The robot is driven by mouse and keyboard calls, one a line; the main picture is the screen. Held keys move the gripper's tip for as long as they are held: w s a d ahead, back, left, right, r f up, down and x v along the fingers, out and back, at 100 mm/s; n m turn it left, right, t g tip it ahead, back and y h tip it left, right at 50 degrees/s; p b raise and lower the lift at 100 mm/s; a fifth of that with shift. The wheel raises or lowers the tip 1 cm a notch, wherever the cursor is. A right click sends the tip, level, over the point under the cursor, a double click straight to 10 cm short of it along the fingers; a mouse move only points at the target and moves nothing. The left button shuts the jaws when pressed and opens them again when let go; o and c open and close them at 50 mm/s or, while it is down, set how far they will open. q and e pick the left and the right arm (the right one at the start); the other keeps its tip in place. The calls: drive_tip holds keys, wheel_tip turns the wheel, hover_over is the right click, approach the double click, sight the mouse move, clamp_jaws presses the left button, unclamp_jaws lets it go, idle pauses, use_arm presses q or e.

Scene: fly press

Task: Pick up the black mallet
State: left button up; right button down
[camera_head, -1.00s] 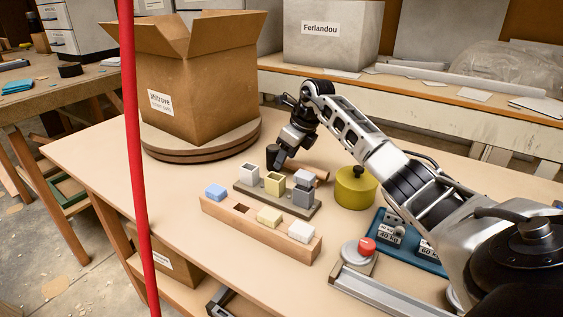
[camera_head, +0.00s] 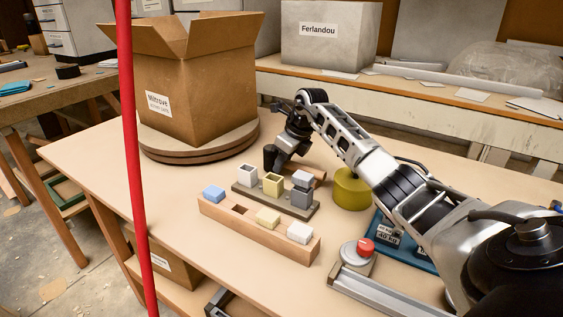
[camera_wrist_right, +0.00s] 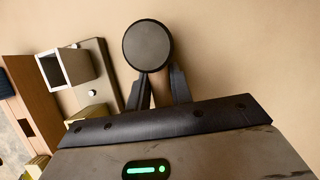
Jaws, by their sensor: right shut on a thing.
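The black mallet lies on the table in the head view, its dark round head (camera_head: 269,158) toward the left and its wooden handle (camera_head: 318,175) pointing right. My right gripper (camera_head: 279,167) reaches down over it just behind the head. In the right wrist view the round grey-black face of the mallet head (camera_wrist_right: 148,46) sits beyond the fingertips. There my right gripper (camera_wrist_right: 158,88) is shut on the handle, with one finger on each side of it. The rest of the handle is hidden by the gripper. My left gripper is not in view.
Close in front stand a block rack (camera_head: 244,190) and a wooden slotted bar (camera_head: 210,208) with coloured blocks. A yellow-green cylinder (camera_head: 351,192) is right of the handle. A cardboard box (camera_head: 200,90) rests on a round turntable (camera_head: 170,152) behind left. A red button (camera_head: 365,246) is near front right.

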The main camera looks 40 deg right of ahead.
drive_tip(key=shift+r, duration=0.7)
drive_tip(key=s+a+r, duration=0.7)
drive_tip(key=a+r, duration=0.4)
drive_tip(key=shift+s+a+r+p, duration=0.3)
drive_tip(key=shift+a+p, duration=0.05)
drive_tip(key=shift+a, duration=0.05)
